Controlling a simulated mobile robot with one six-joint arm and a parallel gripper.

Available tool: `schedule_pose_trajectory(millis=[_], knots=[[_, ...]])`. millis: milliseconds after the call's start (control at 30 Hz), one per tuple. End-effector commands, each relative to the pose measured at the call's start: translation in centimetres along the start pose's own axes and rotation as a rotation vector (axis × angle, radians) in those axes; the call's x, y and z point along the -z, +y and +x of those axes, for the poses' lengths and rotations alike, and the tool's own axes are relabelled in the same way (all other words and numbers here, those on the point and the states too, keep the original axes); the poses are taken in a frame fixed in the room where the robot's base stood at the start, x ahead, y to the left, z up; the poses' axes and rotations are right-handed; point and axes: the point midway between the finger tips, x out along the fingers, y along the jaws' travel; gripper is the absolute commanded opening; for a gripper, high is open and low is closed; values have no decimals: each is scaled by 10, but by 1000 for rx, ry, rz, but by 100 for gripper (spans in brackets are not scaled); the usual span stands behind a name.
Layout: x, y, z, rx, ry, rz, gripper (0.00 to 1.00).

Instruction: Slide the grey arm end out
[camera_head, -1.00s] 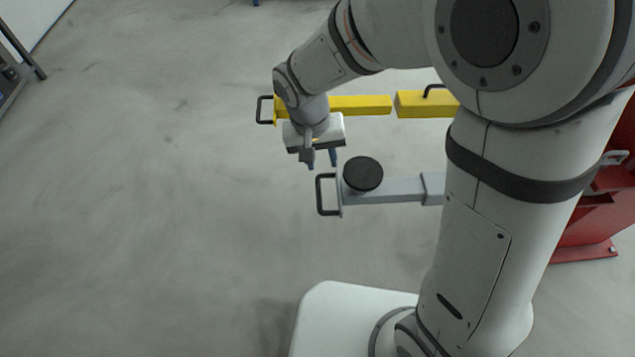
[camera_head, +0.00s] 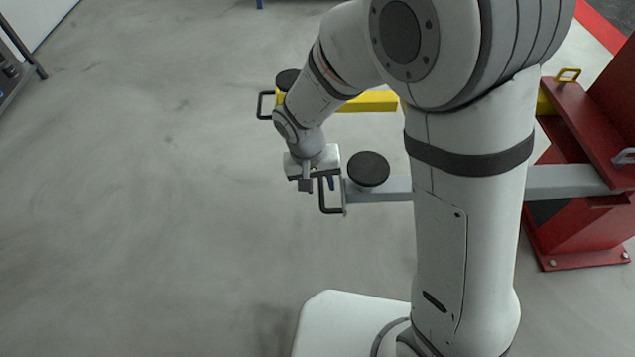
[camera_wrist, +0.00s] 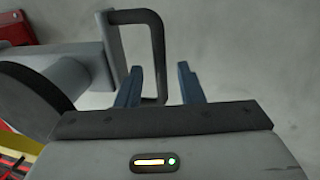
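The grey arm end (camera_head: 385,188) carries a round black pad (camera_head: 368,168) and a black loop handle (camera_head: 331,211) at its left end. My gripper (camera_head: 318,185) is at this handle, over its upper part in the head view. In the wrist view, my gripper (camera_wrist: 158,84) is open. Its two blue fingers appear on either side of the handle's outer bar (camera_wrist: 158,45), with a gap on the right side. The grey arm end (camera_wrist: 80,62) lies to the left there. My arm hides part of the grey arm in the head view.
A yellow arm (camera_head: 368,101) with its own black handle (camera_head: 264,105) lies behind, partly hidden by my arm. A red machine frame (camera_head: 580,190) stands at the right. The grey floor (camera_head: 150,200) to the left is open.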

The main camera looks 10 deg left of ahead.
Motion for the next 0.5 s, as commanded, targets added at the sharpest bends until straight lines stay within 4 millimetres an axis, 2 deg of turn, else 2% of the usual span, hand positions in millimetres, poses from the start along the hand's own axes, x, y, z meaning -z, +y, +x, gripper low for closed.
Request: schedule_pose_trajectory(millis=[100,500], knots=[[0,0,0,0,0,0,33],[0,0,-1,0,0,-1,0]])
